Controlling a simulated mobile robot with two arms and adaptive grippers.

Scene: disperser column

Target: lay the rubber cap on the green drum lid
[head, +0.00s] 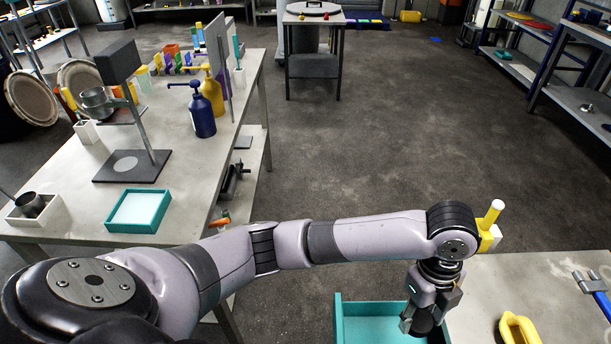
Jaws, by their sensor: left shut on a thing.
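My left gripper (430,304) is at the lower right, pointing down over a teal tray (372,308). It is shut on a dark round thing, which looks like the rubber cap (424,327). The fingers and the tray wall cover part of it, and I cannot tell whether it touches the tray floor. I make out no green drum lid in this view. My right gripper is not in view.
A grey table (555,275) at the right bears a yellow part (519,328) and a blue-handled tool (592,283). The left bench (75,185) holds a dark stand (132,165), a blue pump bottle (202,117) and a teal-rimmed tray (162,200). Open floor lies between.

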